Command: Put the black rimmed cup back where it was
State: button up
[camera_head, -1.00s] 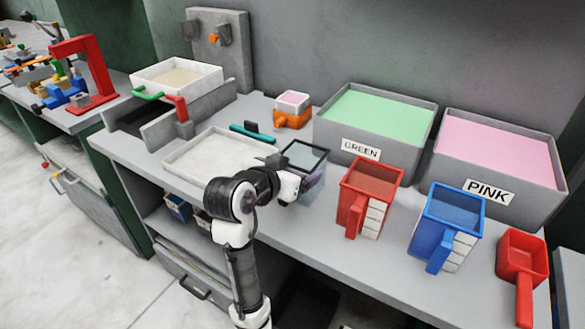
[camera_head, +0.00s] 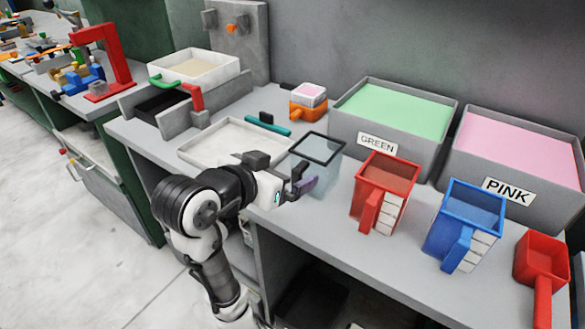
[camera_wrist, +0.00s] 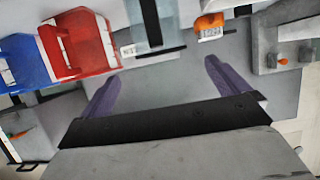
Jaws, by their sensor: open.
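The clear cup with a black rim (camera_head: 328,178) stands upright on the grey counter (camera_head: 290,222), left of the red cup and in front of the green bin.
A red cup (camera_head: 383,182) and a blue cup (camera_head: 467,222) stand to the right, with a red scoop (camera_head: 540,262) beyond. The green bin (camera_head: 388,141) and pink bin (camera_head: 507,188) stand behind. A white tray (camera_head: 215,160) lies left; an orange-handled cup (camera_head: 308,103) stands behind.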

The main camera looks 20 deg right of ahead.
jog(key=shift+s+a+r, duration=0.25)
jog(key=shift+s+a, duration=0.1)
jog(key=shift+a, duration=0.15)
